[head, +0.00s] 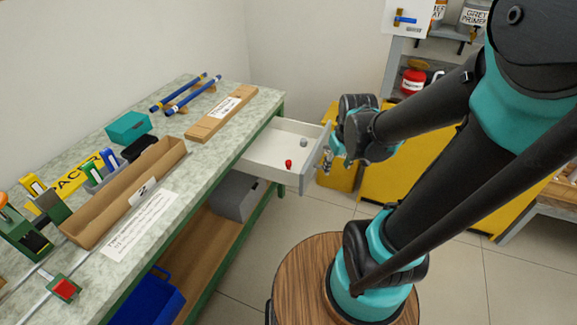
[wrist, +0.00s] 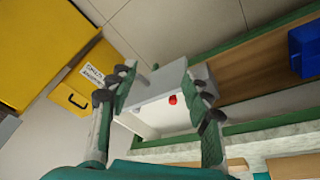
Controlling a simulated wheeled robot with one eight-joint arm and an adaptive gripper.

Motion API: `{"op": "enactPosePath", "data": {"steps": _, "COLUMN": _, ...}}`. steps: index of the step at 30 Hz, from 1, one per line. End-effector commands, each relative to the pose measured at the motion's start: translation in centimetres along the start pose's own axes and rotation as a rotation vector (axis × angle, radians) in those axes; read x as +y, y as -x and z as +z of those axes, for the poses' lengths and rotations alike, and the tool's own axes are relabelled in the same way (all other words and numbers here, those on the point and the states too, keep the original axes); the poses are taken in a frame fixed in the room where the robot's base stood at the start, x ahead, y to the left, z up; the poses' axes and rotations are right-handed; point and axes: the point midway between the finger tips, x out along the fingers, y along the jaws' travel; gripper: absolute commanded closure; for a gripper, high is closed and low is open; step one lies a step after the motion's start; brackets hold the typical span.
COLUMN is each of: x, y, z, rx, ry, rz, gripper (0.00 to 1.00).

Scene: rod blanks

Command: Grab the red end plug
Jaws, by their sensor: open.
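The red end plug (head: 289,163) lies on the floor of an open white drawer (head: 262,150), near the drawer's front end. A small grey piece (head: 304,142) lies in the same drawer, farther back in the picture. My gripper (head: 327,160) is at the drawer's front panel, to the right of the plug and apart from it. In the wrist view the red plug (wrist: 173,100) shows between the two spread fingers of my gripper (wrist: 156,72), beyond them. The gripper is open and empty.
The drawer's grey front panel (head: 316,160) stands out from the green-framed workbench (head: 205,150). On the bench are a cardboard tray (head: 125,195), a teal box (head: 128,127) and blue rods (head: 192,95). Yellow cabinets (head: 405,190) stand behind my arm.

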Motion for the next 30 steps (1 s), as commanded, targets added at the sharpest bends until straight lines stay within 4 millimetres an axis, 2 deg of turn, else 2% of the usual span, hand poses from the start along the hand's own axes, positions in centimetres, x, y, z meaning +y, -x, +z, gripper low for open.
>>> {"op": "enactPosePath", "data": {"steps": 1, "x": -0.1, "y": 0.0, "z": -2.2, "rx": -0.016, "ry": 0.08, "rz": -0.01, "gripper": 0.51}}
{"op": "enactPosePath", "data": {"steps": 9, "x": -1.9, "y": -1.5, "z": -11.6, "rx": -0.106, "ry": 0.539, "rz": -0.081, "gripper": 0.51}}
{"op": "enactPosePath", "data": {"steps": 15, "x": -4.4, "y": -3.8, "z": -17.9, "rx": -0.16, "ry": 0.872, "rz": -0.15, "gripper": 0.51}}
{"op": "enactPosePath", "data": {"steps": 18, "x": -5.7, "y": -5.0, "z": -20.3, "rx": -0.18, "ry": 1.013, "rz": -0.184, "gripper": 0.51}}
{"op": "enactPosePath", "data": {"steps": 24, "x": -7.4, "y": -6.6, "z": -22.9, "rx": -0.2, "ry": 1.185, "rz": -0.228, "gripper": 0.51}}
{"op": "enactPosePath", "data": {"steps": 30, "x": -7.8, "y": -8.1, "z": -23.0, "rx": -0.204, "ry": 1.219, "rz": -0.238, "gripper": 0.51}}
